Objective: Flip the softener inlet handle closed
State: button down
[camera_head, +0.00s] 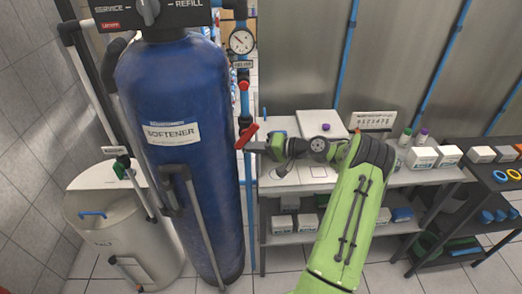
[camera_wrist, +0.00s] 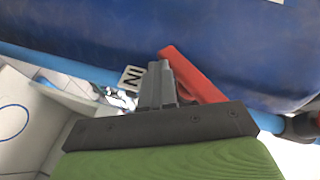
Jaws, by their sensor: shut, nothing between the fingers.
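A red handle (camera_head: 246,136) sits on the vertical blue pipe just right of the blue softener tank (camera_head: 172,160). In the head view it slants up to the right. My gripper (camera_head: 258,147) is at the handle's right side. In the wrist view my gripper (camera_wrist: 156,76) has its grey fingers together and empty. The red handle (camera_wrist: 196,76) runs diagonally right beside the fingertips, very close; I cannot tell whether they touch. A white tag (camera_wrist: 132,78) with partly hidden letters is on the pipe left of the fingers. The handle's lower end is hidden behind the gripper body.
A white bench (camera_head: 300,183) with boxes stands behind my arm. A pale round tank (camera_head: 118,235) is at the left. Tiled floor shows below.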

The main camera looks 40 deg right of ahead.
jog(key=shift+w+a+f+b, duration=0.25)
jog(key=shift+w+a+b, duration=0.1)
jog(key=shift+a+b, duration=0.3)
jog(key=shift+w+f+t+y, duration=0.1)
jog(key=shift+w+t+y, duration=0.05)
jog(key=shift+t+y, duration=0.35)
jog(key=shift+m+b, duration=0.3)
jog(key=shift+b, duration=0.05)
jog(key=shift+a, duration=0.1)
dwell(0.3)
